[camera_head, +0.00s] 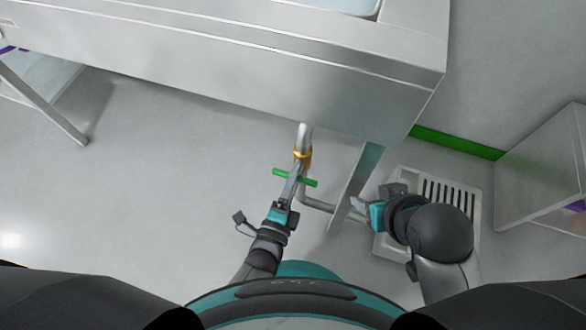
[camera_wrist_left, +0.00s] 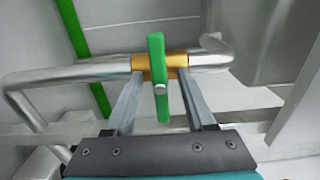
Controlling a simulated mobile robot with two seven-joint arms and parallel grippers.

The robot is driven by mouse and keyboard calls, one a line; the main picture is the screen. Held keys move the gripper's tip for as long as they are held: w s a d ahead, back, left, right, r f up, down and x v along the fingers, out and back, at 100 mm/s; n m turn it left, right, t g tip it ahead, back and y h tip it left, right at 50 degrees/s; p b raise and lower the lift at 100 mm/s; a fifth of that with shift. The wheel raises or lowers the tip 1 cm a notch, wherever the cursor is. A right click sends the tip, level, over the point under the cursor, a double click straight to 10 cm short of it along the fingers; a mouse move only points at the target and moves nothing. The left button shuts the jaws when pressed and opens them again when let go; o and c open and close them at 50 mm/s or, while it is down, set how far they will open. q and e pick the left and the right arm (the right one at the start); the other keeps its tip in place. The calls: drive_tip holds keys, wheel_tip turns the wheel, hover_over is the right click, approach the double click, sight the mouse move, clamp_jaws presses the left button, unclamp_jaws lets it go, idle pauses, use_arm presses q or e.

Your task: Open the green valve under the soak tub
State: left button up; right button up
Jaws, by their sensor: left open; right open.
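The green valve handle (camera_head: 309,182) sits on a brass valve body (camera_head: 302,154) on a steel drain pipe (camera_head: 305,134) under the soak tub (camera_head: 250,65). In the left wrist view the green handle (camera_wrist_left: 157,75) lies crosswise to the pipe, in front of the brass body (camera_wrist_left: 176,66). My left gripper (camera_head: 293,184) is at the valve. Its open fingers (camera_wrist_left: 160,92) stand on both sides of the handle, with gaps showing. My right gripper (camera_head: 362,207) is open and empty, right of the pipe near the tub's leg.
A support leg (camera_head: 354,188) of the tub stands right of the valve. A floor drain with a grate (camera_head: 393,244) lies at the right, partly behind my right arm. A grey cabinet (camera_head: 540,165) stands further right. The floor left of the valve is clear.

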use_arm(q)
clamp_jaws()
idle(0.4)
